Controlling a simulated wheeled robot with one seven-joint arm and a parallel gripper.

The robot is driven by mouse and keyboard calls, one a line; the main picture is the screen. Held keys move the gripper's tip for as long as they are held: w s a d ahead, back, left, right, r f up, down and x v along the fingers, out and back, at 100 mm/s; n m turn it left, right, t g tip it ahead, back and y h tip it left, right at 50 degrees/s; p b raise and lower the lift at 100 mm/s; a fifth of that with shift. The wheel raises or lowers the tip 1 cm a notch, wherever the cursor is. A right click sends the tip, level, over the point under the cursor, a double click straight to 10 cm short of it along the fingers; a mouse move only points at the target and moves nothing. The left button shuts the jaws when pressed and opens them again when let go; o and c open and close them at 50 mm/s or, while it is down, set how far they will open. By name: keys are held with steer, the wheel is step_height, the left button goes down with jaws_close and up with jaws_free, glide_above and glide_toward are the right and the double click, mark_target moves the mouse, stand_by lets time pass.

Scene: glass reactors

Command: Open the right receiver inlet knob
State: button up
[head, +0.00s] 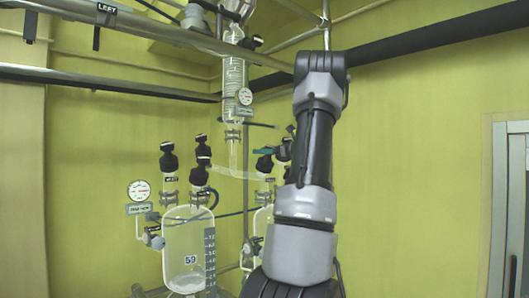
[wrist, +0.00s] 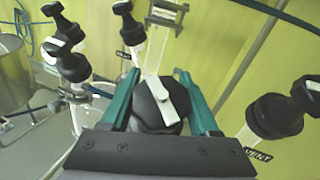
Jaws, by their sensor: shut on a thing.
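In the wrist view, my gripper (wrist: 156,73) has its two teal fingers on either side of a black knob (wrist: 150,118) with a white bar across its top. The gripper is shut on this knob. The knob's own label is not visible. In the head view, my arm covers most of the gripper, and only a teal finger piece (head: 263,151) shows beside the arm. The right receiver (head: 262,222) is a glass vessel partly hidden behind my arm.
Another black knob (wrist: 274,116) labelled VENT stands close to the right finger in the wrist view. More black knobs (wrist: 74,65) stand at the left. In the head view, the left glass receiver (head: 184,240) and a pressure gauge (head: 139,191) stand left of my arm.

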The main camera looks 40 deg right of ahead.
steer(key=shift+s+a+f+n+g+y, duration=0.1)
steer(key=shift+s+a+n+g+y, duration=0.1)
steer(key=shift+n+g+y, duration=0.7)
steer(key=shift+s+a+f+n+g+y, duration=0.15)
steer(key=shift+n+g+y, duration=0.35)
steer(key=shift+n+y, duration=0.65)
steer(key=shift+w+r+n, duration=0.1)
steer(key=shift+n, duration=0.35)
steer(key=o, duration=1.4)
step_height(320, 180, up, 10)
